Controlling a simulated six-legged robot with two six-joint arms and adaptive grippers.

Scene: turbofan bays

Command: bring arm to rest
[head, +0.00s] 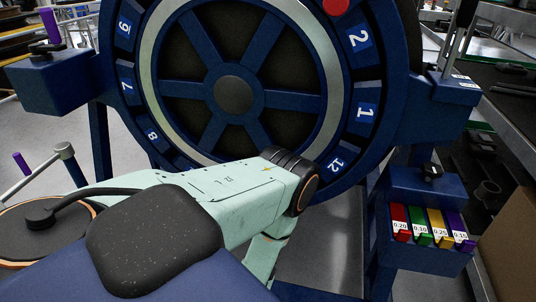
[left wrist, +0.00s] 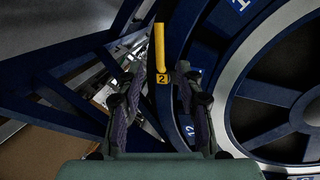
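My pale green arm (head: 215,195) reaches across the head view from the lower left to a dark joint at the middle right, where it bends down. My left gripper does not show in the head view. In the left wrist view my left gripper (left wrist: 157,88) has its two dark fingers spread apart, with nothing seen held between them. A yellow bar (left wrist: 160,48) with a small tag marked 2 shows beyond the fingertips, seemingly apart from them; the depth is hard to tell. My right gripper is in neither view.
A big blue turbofan ring (head: 362,112) with numbered plates and a spoked hub (head: 234,95) fills the middle. A rack (head: 432,216) holds red, green, yellow and purple labelled tabs at right. A blue box (head: 50,83) juts out at left. Grey floor (head: 318,245) shows below the ring.

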